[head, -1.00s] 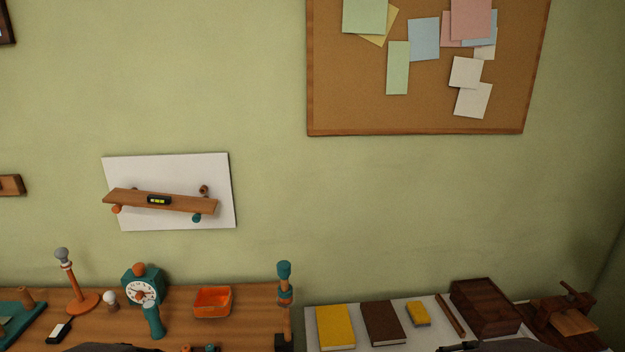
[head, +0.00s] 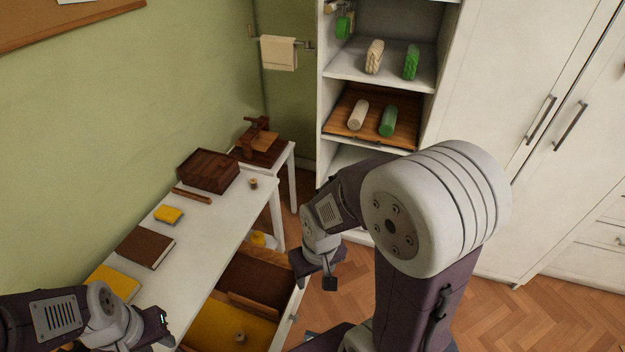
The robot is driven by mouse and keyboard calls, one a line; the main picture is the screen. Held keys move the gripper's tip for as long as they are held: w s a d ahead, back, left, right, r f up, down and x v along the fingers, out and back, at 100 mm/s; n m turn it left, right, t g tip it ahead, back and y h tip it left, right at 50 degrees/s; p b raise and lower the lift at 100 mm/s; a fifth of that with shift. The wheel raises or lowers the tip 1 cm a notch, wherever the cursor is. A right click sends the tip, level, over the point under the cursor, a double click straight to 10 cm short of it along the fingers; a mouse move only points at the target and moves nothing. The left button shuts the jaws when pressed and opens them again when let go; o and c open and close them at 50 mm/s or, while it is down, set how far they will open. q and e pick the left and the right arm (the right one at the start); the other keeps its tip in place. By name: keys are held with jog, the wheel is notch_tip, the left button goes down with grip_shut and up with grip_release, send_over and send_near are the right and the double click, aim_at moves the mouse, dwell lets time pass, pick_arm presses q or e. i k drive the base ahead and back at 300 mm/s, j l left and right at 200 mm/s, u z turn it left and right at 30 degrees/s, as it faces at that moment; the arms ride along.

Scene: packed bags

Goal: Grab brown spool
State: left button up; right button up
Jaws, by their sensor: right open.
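A small brown spool-like piece (head: 253,183) stands on the white table near its far right corner, beside a dark wooden box. Another small brownish spool-like piece (head: 240,338) is in the open drawer below, over a yellow area. They are too small for me to tell which is the brown spool. My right gripper (head: 316,284) is open and empty, hanging to the right of the table and drawer. My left gripper (head: 164,328) is low over the table's near end, partly seen; its jaws are unclear.
The white table (head: 215,222) also holds a dark wooden box (head: 208,170), a brown stick (head: 192,196), and yellow and brown books (head: 146,247). The open drawer (head: 291,318) juts out below. A shelf cabinet (head: 378,72) stands behind. Wooden floor is clear at right.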

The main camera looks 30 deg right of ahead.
aim_at(253, 182)
jog(key=z, duration=0.4)
jog(key=i+l+u, duration=0.4)
jog(key=i+l, duration=0.15)
jog(key=i, duration=0.15)
jog(key=i+l+u, duration=0.45)
jog(key=l, duration=0.3)
jog(key=i+l+u, duration=0.2)
jog(key=i+l, duration=0.15)
jog(key=i+l+u, duration=0.2)
jog(key=l, duration=0.4)
